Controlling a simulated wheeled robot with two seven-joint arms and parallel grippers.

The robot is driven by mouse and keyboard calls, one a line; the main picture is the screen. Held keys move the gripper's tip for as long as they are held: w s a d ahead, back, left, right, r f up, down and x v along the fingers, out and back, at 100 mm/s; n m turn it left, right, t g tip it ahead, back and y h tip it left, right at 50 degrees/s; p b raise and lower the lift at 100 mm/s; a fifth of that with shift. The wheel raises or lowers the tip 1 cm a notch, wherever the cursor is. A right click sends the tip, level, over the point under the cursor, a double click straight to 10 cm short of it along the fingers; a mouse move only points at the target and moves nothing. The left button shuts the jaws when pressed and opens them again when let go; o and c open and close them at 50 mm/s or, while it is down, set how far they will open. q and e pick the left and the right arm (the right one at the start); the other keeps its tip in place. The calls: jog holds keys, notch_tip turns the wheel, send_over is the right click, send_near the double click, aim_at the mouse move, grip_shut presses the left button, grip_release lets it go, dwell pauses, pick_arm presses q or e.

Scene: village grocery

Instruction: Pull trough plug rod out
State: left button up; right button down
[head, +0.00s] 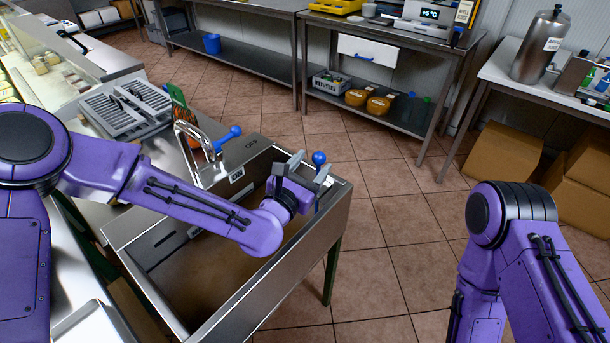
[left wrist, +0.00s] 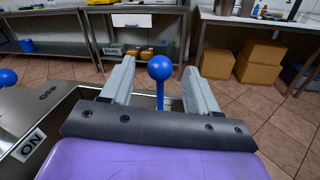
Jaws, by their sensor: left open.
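The trough (head: 165,238) is a steel basin with brownish water or floor inside, below my left arm. The plug rod has a blue ball knob (head: 319,158) and stands near the trough's right end. In the left wrist view the blue knob (left wrist: 160,67) shows on a thin blue rod, upright between my two fingers. My left gripper (head: 309,168) is open, with a finger on each side of the rod; I see gaps on both sides. The rod's lower end is hidden by the gripper. My right arm shows at the right, but its gripper is out of view.
Steel tables and cardboard boxes (head: 508,150) stand beyond. The tiled floor right of the trough is clear.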

pick_arm(q)
jog(key=v, duration=0.4)
jog(key=shift+s, duration=0.1)
